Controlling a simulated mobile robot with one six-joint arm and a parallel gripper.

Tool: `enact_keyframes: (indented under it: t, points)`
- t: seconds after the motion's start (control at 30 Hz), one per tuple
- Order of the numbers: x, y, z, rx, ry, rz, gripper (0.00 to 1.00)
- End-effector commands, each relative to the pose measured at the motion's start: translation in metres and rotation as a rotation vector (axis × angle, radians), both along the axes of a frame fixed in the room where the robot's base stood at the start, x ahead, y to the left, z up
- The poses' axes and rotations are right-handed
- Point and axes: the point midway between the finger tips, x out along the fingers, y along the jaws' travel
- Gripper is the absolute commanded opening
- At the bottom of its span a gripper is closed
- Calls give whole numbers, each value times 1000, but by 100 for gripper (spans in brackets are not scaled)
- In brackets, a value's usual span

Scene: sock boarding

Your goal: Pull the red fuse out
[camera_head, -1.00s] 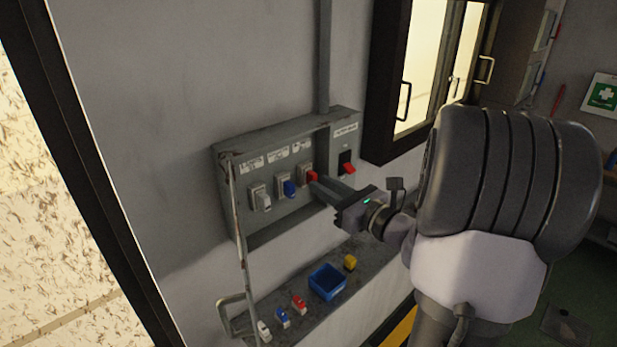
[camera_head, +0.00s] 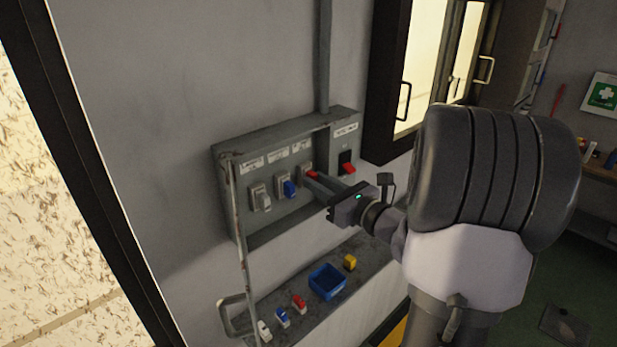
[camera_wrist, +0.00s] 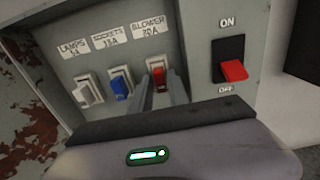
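The red fuse (camera_wrist: 157,78) sits in its holder under the label "BLOWER 20A", the rightmost of three holders in the grey wall panel. In the head view, only a bit of the red fuse (camera_head: 312,174) shows past my fingers. My gripper (camera_head: 316,182) reaches the panel from the right. In the wrist view, the two fingers of my gripper (camera_wrist: 158,88) stand on either side of the red fuse, with a gap between them. They look open around it; contact is not clear.
A white fuse (camera_wrist: 88,95) and a blue fuse (camera_wrist: 120,86) sit to the left. The main switch (camera_wrist: 233,70) is to the right, its red lever toward OFF. The shelf below holds a blue bin (camera_head: 327,281), a yellow piece (camera_head: 349,262) and loose fuses (camera_head: 283,317).

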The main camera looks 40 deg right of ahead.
Motion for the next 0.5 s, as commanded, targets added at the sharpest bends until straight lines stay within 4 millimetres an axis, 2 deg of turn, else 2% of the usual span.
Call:
enact_keyframes:
  t: [0.5]
  points:
    - [10, 1, 0, 0, 1, 0, 21]
